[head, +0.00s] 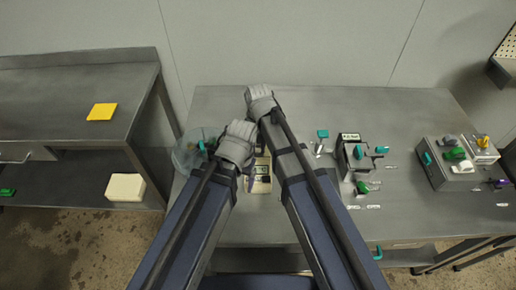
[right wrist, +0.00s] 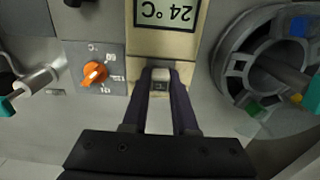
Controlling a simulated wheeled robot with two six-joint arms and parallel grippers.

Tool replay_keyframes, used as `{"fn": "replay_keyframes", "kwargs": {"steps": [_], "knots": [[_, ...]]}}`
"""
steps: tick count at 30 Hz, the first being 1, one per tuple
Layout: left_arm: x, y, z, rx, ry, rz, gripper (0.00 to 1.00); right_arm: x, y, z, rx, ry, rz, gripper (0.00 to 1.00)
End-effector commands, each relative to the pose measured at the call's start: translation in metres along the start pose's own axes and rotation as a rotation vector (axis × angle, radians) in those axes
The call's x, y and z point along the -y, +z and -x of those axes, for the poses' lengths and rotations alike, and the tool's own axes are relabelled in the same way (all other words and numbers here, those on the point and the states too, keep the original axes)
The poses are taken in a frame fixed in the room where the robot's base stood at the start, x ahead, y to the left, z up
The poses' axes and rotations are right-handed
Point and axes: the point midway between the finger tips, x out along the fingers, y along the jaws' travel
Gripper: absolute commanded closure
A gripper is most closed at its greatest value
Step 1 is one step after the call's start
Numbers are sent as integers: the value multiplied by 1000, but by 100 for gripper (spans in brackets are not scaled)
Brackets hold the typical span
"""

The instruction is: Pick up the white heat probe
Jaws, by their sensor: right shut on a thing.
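The white heat probe (right wrist: 160,75) is a small pale block at the lower end of the beige panel in the right wrist view. My right gripper (right wrist: 160,88) has its two dark fingers closed on it, and they cover its sides. The probe still sits right at the panel, with no clear gap between them. The beige instrument also shows in the head view (head: 262,182), between my arms. There my arms hide the probe and the right gripper's hold. My left gripper is hidden behind its own arm.
A display reading 24 °C (right wrist: 167,11) is on the beige panel. An orange knob (right wrist: 95,72) is left of the fingers, and a round basket (right wrist: 232,62) is on the right. Switch boxes (head: 356,158) stand on the table's right. The table's back right (head: 400,105) is clear.

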Motion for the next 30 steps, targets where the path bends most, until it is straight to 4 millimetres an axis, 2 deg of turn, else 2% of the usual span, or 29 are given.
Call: {"fn": "replay_keyframes", "kwargs": {"steps": [5,11,24,30], "knots": [[0,0,4,0,0,0,12,0,0,4,0,0,0,100],[2,1,20,0,0,0,12,0,0,20,0,0,0,100],[8,5,86,0,0,0,12,0,0,86,0,0,0,100],[10,6,100,0,0,-1,12,0,0,101,0,0,0,100]]}}
